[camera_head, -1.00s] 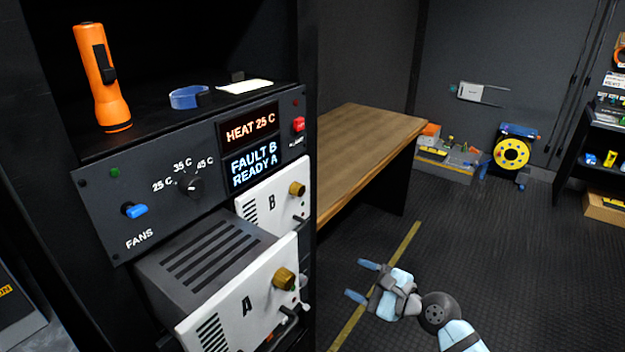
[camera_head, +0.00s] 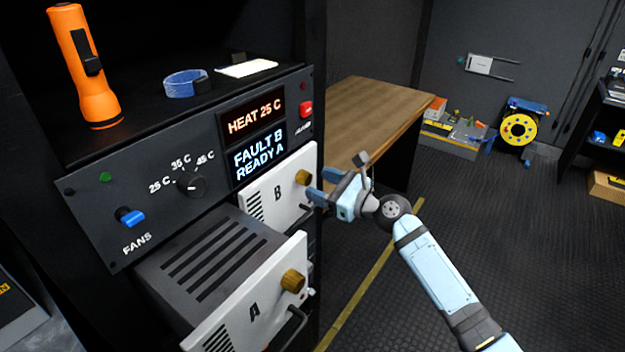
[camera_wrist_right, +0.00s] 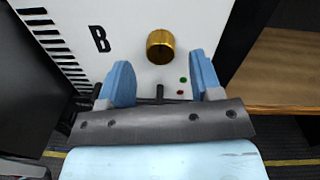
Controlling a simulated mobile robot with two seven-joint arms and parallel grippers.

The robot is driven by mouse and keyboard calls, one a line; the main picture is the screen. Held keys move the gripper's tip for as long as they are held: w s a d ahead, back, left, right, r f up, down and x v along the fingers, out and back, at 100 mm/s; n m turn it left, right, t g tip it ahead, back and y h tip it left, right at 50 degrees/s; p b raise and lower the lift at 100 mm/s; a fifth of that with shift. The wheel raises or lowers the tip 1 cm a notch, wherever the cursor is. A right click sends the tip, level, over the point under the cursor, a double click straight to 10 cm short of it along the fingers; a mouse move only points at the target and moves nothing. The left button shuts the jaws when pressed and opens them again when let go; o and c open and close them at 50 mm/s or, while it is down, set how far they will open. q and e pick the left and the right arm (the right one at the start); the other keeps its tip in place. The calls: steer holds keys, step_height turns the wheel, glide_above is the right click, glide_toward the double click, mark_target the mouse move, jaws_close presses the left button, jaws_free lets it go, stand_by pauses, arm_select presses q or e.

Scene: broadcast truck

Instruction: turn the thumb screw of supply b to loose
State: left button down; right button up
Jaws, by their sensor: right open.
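Supply B (camera_head: 268,203) is a white-faced unit marked "B", set in the rack behind and above supply A (camera_head: 245,318), which sticks out further. Its thumb screw is a brass knob (camera_head: 303,177) at the upper right of the face; it also shows in the right wrist view (camera_wrist_right: 161,47). My right gripper (camera_head: 322,185) is open and empty, its blue fingers pointing at the face just right of the brass knob. In the right wrist view the fingertips (camera_wrist_right: 161,78) are spread below and either side of the knob, apart from it. My left gripper is not in view.
Supply A has its own brass knob (camera_head: 293,281) and a black handle. The panel above reads "HEAT 25 C", "FAULT B", "READY A" on its display (camera_head: 257,135). An orange flashlight (camera_head: 84,70) stands on top. A wooden table (camera_head: 375,110) lies behind my right arm.

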mark_target(304, 178)
steer(key=shift+x, duration=1.4)
steer(key=shift+c, duration=0.4)
steer(key=c, duration=0.8)
steer(key=shift+c, duration=0.2)
